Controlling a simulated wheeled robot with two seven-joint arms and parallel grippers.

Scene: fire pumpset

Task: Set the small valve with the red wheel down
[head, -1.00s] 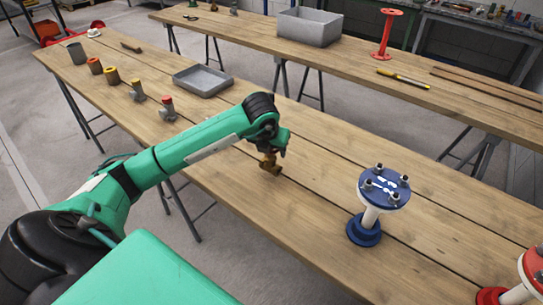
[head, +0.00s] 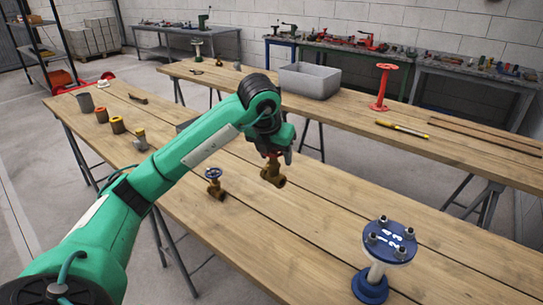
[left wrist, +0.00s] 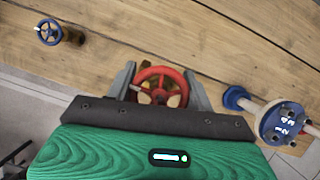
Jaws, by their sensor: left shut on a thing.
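The small brass valve (head: 272,174) with the red wheel hangs under my left gripper (head: 273,152) in the head view, over the near wooden table. In the left wrist view its red wheel (left wrist: 160,88) sits between the two fingers of my left gripper (left wrist: 160,92), which is shut on it. The brass body is mostly hidden there. I cannot tell for sure whether the valve touches the table. My right gripper is not in view.
A brass valve with a blue wheel (head: 214,184) stands left of the held valve. A blue-topped flanged pipe (head: 388,241) stands at the right. The near table (head: 325,222) is bare between them. Several small fittings stand at its far left; a grey tray (head: 187,124) is partly hidden.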

